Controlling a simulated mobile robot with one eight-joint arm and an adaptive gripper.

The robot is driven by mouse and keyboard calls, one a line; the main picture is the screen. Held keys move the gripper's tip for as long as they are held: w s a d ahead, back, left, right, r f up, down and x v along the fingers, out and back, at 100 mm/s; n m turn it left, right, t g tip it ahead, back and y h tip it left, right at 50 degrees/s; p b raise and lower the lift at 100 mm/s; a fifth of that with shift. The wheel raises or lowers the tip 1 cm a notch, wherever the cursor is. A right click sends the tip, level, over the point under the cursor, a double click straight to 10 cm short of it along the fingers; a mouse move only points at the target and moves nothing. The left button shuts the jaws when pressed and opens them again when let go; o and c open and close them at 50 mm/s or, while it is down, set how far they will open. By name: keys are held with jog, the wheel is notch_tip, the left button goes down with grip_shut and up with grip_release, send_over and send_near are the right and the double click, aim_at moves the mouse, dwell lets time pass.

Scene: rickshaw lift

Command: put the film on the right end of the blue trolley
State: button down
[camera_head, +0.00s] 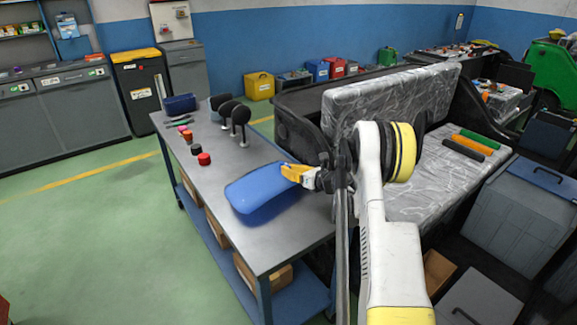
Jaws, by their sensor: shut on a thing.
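The blue trolley is a grey-topped table (205,172) with blue legs and a blue lower shelf, left of centre. A glossy blue sheet, which looks like the film (258,190), is at the trolley's right part, with rounded, slightly curved edges. My gripper (297,173), with yellow-orange fingers, is shut on the sheet's upper right edge. I cannot tell whether the sheet touches the top or hangs just above it. My arm hides part of the trolley's right side.
Black round-headed parts (240,116), red and dark knobs (204,159) and a blue bin (180,104) stand on the trolley's far half. The near right corner is bare. A plastic-wrapped seat (420,180) bearing coloured bars (473,142) is right. Cartons (278,279) sit below.

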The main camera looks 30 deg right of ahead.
jog(key=shift+f, duration=0.5)
jog(key=shift+f+b, duration=1.15)
jog(key=shift+f, duration=0.15)
jog(key=c, duration=1.4)
grip_release()
jog(key=shift+s, duration=0.1)
